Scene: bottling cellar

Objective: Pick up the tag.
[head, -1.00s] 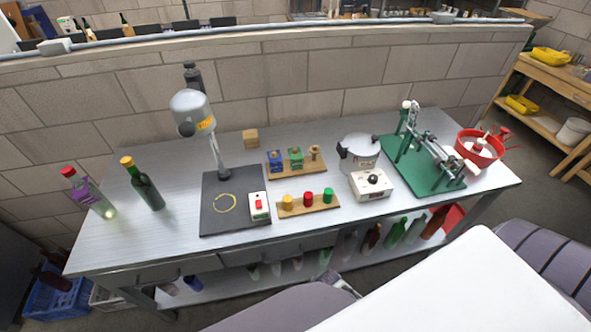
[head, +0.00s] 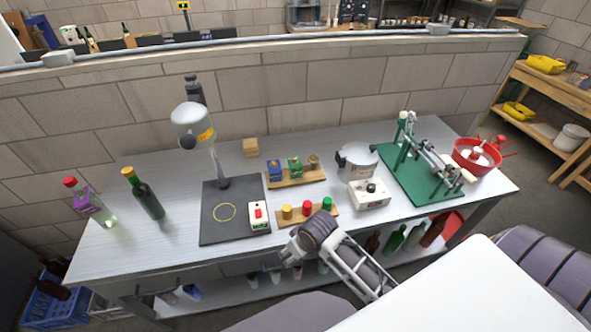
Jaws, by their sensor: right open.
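I cannot make out a clear tag. A purple patch (head: 88,204) is on the clear bottle (head: 106,217) with a red cap at the bench's left end; I cannot tell whether it is a tag or a label. A green bottle (head: 150,203) with a yellow cap stands right of it. My right gripper (head: 289,253) is at the bench's front edge, in front of the board of coloured buttons. It is open, with nothing visible in it, well to the right of the bottles. My left gripper is not in view.
A lamp (head: 193,124) stands on a black mat (head: 235,190) with a yellow ring and a switch box (head: 259,214). Right are small blocks on a board (head: 300,178), a pot (head: 357,158), a green-based machine (head: 422,178) and a red bowl (head: 476,157). The bench's front left is clear.

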